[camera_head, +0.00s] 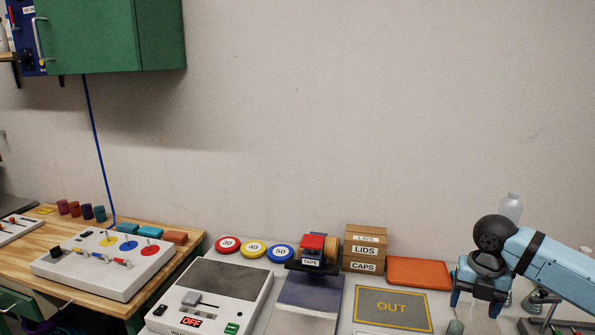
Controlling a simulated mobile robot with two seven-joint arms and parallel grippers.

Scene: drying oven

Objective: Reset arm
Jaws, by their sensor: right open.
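My right arm (560,268) comes in from the right edge, light blue with a dark wrist joint. My right gripper (477,303) hangs downward at the lower right, with its two fingers apart and nothing seen between them. It is just right of the grey OUT mat (393,308); its height above the table is hard to tell. My left arm and left gripper are out of the picture.
Near the right gripper are a clear bottle (511,206), an orange pad (418,272) and LIDS and CAPS boxes (364,248). A green cabinet (100,35) hangs upper left.

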